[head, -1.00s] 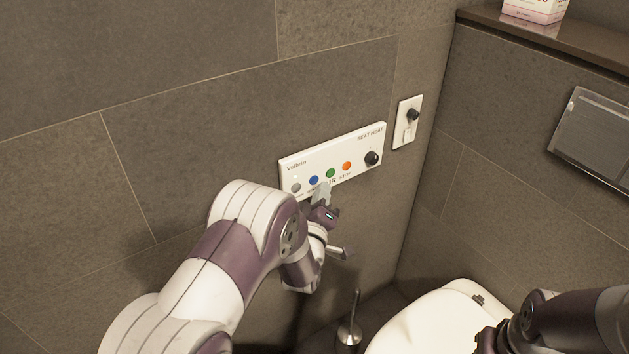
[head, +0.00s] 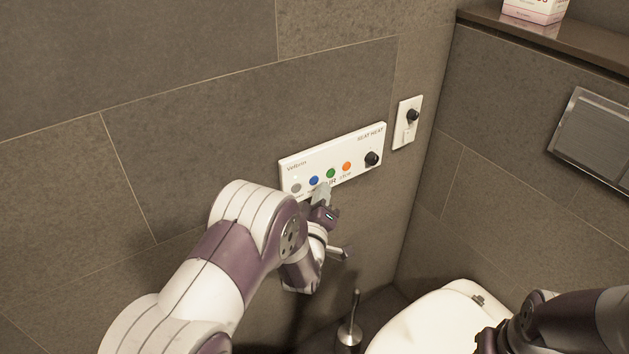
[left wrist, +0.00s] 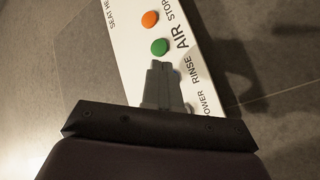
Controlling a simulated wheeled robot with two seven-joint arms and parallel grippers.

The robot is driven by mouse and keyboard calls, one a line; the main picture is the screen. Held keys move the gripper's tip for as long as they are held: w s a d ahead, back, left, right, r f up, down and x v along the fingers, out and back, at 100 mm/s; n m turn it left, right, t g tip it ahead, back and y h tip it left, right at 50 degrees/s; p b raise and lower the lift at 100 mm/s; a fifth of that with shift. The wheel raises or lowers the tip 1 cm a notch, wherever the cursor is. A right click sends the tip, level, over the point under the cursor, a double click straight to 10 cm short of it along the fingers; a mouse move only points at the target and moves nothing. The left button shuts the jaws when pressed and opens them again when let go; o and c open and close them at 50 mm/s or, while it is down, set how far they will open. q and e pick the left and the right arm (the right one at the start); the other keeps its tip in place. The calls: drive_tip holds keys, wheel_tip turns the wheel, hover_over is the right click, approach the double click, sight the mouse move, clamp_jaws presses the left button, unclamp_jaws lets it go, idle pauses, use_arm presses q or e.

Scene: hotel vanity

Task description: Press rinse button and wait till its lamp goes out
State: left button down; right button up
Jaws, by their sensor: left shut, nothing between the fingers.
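The white control panel (head: 333,160) is on the tiled wall and also fills the top of the left wrist view (left wrist: 132,20). It carries a grey button (head: 296,188), a blue button (head: 313,180), a green button (head: 331,173) and an orange button (head: 347,166). The RINSE label (left wrist: 193,70) shows in the left wrist view; the blue button is hidden there behind my fingers. My left gripper (head: 322,190) is shut and empty, its tips at the panel's lower edge below the blue and green buttons. I cannot tell whether it touches. No lit lamp is clear.
A dark knob (head: 372,158) is at the panel's right end. A wall plate (head: 407,122) with another knob is farther right. A white toilet (head: 430,320) and a brush (head: 350,325) stand below. My right arm (head: 570,320) shows at lower right.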

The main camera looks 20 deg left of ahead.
idle(0.8)
use_arm(q)
drive_tip(key=shift+w+a, duration=0.25)
drive_tip(key=shift+a, duration=0.1)
drive_tip(key=shift+w+a+b, duration=0.25)
drive_tip(key=shift+a+b, duration=0.05)
idle(0.5)
drive_tip(key=shift+s+d, duration=0.1)
drive_tip(key=shift+d, duration=0.05)
drive_tip(key=shift+s+d, duration=0.4)
drive_tip(key=shift+d, duration=0.1)
idle(0.3)
drive_tip(key=s+d, duration=0.1)
drive_tip(key=d, duration=0.1)
drive_tip(key=s+d, duration=0.2)
idle(0.4)
idle(0.5)
